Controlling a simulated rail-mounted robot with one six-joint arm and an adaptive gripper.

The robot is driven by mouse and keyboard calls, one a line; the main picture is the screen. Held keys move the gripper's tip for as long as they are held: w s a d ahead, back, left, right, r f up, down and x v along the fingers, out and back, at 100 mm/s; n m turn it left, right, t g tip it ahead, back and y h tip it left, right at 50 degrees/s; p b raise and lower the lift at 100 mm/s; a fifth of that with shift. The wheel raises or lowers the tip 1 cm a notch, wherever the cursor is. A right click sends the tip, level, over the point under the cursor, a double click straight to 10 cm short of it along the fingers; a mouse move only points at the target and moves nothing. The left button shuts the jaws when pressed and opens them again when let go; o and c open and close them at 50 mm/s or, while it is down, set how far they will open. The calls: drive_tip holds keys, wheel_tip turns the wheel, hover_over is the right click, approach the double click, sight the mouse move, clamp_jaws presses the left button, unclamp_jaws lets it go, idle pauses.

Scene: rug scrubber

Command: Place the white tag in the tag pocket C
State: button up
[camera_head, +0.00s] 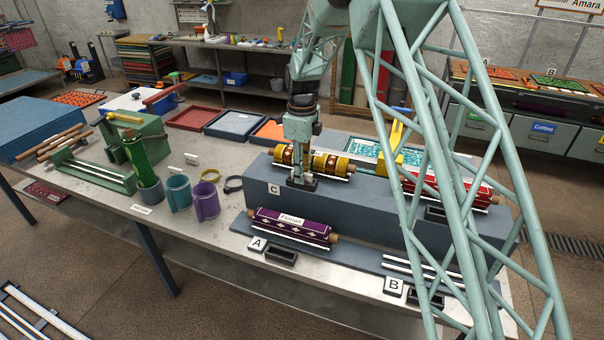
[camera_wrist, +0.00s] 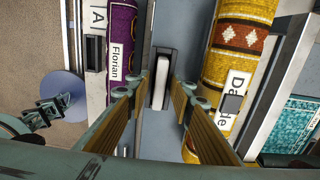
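A white tag (camera_wrist: 161,80) stands in a dark pocket frame (camera_wrist: 166,54) on the grey block in the wrist view. In the head view, the C label (camera_head: 274,188) is on this grey block (camera_head: 350,203), just left of my gripper (camera_head: 302,184). In the wrist view, my gripper's two yellow-padded fingers (camera_wrist: 158,92) are apart, one on each side of the tag, with a gap visible on both sides. My gripper points down at the pocket. In the head view my gripper hides the pocket and tag; how deep the tag sits is unclear.
A yellow patterned roll (camera_head: 318,162) lies close behind my gripper. A purple roll labelled Florian (camera_head: 290,225) lies in front, near pocket A (camera_head: 281,254). Pocket B (camera_head: 427,298) and a red roll (camera_head: 450,190) are at the right. Cups (camera_head: 206,200) stand left.

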drive_tip(key=shift+r, duration=0.15)
wheel_tip(320, 180, up, 12)
idle(0.7)
idle(0.9)
